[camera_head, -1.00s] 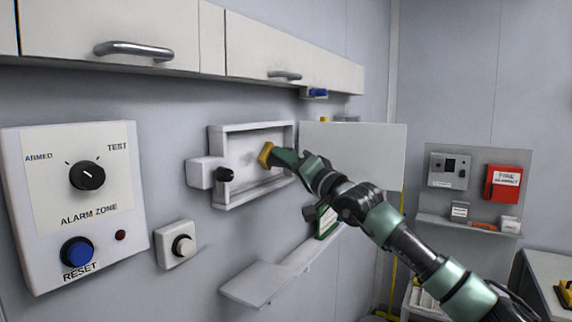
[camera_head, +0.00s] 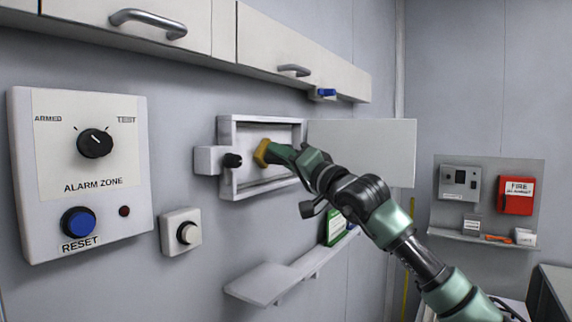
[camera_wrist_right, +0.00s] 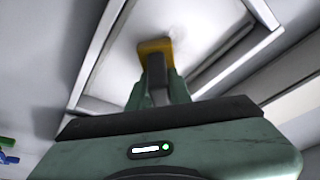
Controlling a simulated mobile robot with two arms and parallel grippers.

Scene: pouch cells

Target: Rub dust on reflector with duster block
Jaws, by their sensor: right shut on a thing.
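The reflector appears as a pale panel (camera_head: 247,178) inside a shallow white frame on the wall. A faint grey smudge of dust (camera_wrist_right: 168,22) shows beside the block in the right wrist view. The yellow duster block (camera_head: 262,152) is at the panel's face; it also shows in the right wrist view (camera_wrist_right: 153,46). I cannot tell whether it presses on the surface. My right gripper (camera_head: 277,153) is shut on the block's dark handle (camera_wrist_right: 157,75). My left gripper is not in view.
A white door panel (camera_head: 362,150) stands open to the right of the frame. Cabinets (camera_head: 190,30) hang above, and a narrow shelf (camera_head: 270,283) is below.

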